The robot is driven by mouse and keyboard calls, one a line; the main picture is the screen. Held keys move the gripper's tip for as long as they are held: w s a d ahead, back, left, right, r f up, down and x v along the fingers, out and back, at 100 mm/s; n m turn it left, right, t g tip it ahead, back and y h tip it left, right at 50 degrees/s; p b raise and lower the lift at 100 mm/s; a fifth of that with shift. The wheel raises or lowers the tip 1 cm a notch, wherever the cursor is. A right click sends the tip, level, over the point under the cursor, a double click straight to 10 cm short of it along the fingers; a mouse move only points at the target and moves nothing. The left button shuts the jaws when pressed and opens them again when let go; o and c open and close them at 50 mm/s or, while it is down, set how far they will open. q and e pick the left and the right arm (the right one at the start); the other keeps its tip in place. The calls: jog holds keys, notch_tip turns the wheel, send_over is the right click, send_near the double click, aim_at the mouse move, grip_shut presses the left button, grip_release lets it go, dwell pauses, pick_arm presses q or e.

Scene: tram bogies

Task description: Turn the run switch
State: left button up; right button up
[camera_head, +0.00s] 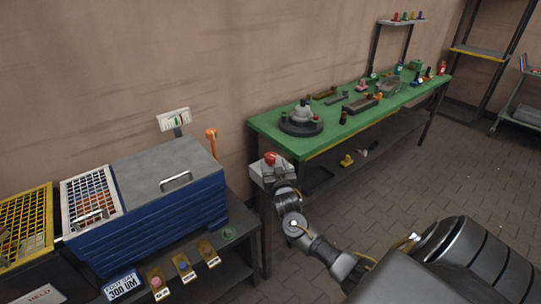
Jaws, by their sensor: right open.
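A small light grey box (259,174) with a red knob (270,158) on top stands at the near left corner of the green bench. It looks like a switch box, but no label on it is readable. My right gripper (279,183) is at the right side of this box, just below the knob. It is open, but its fingers are small and hard to make out. I cannot tell whether they touch the box. A white panel (174,119) with green and red marks stands on a post behind the blue chest. My left gripper is not in view.
The green bench (270,126) holds a round dark fixture (301,123) and several small parts. The blue chest (160,210) with a grey lid stands left of the box. An orange handle (211,138) rises behind it. Open floor (420,170) lies right.

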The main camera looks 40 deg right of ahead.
aim_at(272, 160)
jog(key=x, duration=0.6)
jog(key=shift+w, duration=0.2)
